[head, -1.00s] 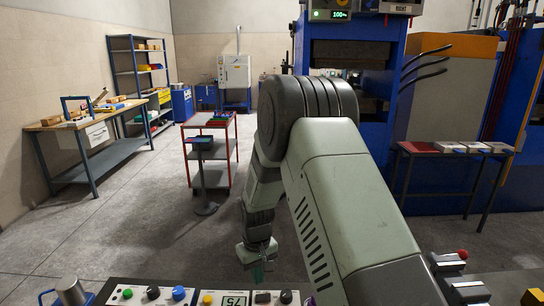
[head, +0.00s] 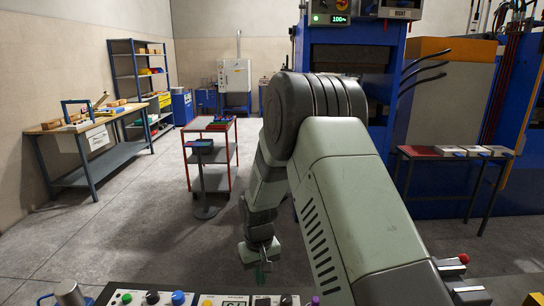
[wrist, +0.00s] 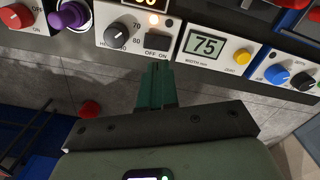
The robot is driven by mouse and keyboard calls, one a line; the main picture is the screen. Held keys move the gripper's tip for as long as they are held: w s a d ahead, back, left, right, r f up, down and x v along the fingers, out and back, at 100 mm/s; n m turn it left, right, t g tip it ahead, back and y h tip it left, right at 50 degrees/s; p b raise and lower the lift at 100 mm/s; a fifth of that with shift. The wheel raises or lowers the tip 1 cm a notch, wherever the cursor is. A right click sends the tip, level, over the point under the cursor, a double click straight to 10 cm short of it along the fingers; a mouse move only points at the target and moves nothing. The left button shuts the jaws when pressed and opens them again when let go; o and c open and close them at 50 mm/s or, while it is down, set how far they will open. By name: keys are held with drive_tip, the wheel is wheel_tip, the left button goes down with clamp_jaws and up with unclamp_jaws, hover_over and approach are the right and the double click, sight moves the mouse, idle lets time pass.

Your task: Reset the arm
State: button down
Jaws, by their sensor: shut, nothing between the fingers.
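My gripper (head: 262,275) hangs at the end of my grey-green arm, just behind the control panel row (head: 200,299) at the bottom of the head view. In the wrist view my gripper (wrist: 157,85) shows its two green fingers close together, with nothing seen between them. The fingers point toward the panel's edge, near the heating module (wrist: 135,28) with its black knob and ON/OFF switch, and appear apart from it.
A blue press (head: 345,60) stands behind my arm. A red trolley (head: 228,160) and a workbench (head: 90,140) stand to the left. A side table (head: 450,154) with several blocks is at the right. The floor between the bench and trolley is clear.

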drive_tip(key=d+f+m, duration=0.1)
drive_tip(key=m, duration=0.1)
drive_tip(key=f+m, duration=0.1)
drive_tip(key=m, duration=0.1)
drive_tip(key=w+d+f+m, duration=0.1)
drive_tip(key=m, duration=0.1)
drive_tip(key=shift+d+f, duration=0.3)
drive_tip(key=shift+d, duration=0.05)
drive_tip(key=d+f+m, duration=0.1)
drive_tip(key=m, duration=0.1)
drive_tip(key=d+f+m, duration=0.1)
drive_tip(key=f+m, duration=0.1)
drive_tip(key=m, duration=0.1)
drive_tip(key=shift+w, duration=0.1)
idle(0.8)
